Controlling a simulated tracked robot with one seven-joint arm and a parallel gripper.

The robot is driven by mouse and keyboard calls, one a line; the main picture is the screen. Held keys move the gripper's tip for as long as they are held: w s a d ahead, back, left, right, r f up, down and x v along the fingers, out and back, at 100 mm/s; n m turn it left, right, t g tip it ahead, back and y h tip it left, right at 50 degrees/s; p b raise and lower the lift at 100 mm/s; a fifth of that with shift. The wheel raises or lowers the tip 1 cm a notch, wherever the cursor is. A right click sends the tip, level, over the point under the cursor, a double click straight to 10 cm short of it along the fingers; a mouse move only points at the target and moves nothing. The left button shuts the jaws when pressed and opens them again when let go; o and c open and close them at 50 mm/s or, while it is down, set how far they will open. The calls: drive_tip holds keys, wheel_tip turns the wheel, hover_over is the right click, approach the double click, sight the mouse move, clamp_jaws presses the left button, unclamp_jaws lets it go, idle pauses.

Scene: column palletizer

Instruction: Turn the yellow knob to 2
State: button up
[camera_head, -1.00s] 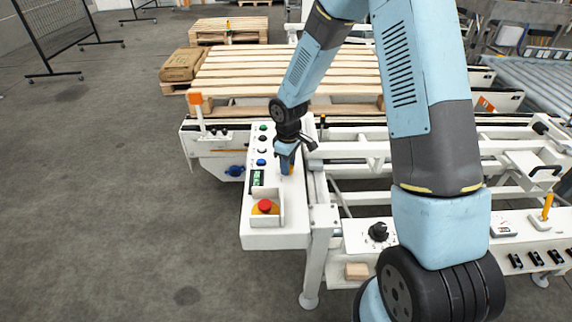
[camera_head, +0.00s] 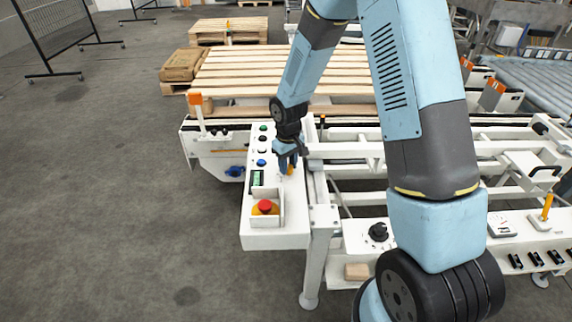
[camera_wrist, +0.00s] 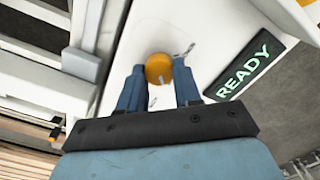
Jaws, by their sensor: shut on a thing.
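The yellow knob (camera_wrist: 158,70) is on the white control panel, near the middle of the wrist view, with a pale pointer mark on it. In the head view only a small part of the yellow knob (camera_head: 291,170) shows beside the fingers. My gripper (camera_wrist: 158,84) is shut on the yellow knob, one blue finger on each side. In the head view my gripper (camera_head: 288,165) points down onto the white control panel (camera_head: 276,240). Any numbers around the knob are too small or hidden to read.
A lit display (camera_wrist: 244,71) reading READY is beside the knob. A red emergency button (camera_head: 265,206) sits nearer on the panel, and several push buttons (camera_head: 262,150) run along it. Wooden pallets (camera_head: 290,70) lie behind.

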drive_tip(key=shift+w+r, duration=0.1)
drive_tip(key=shift+w, duration=0.05)
drive_tip(key=o, duration=1)
drive_tip(key=shift+o, duration=0.2)
wheel_tip(320, 180, up, 14)
drive_tip(key=shift+f, duration=0.2)
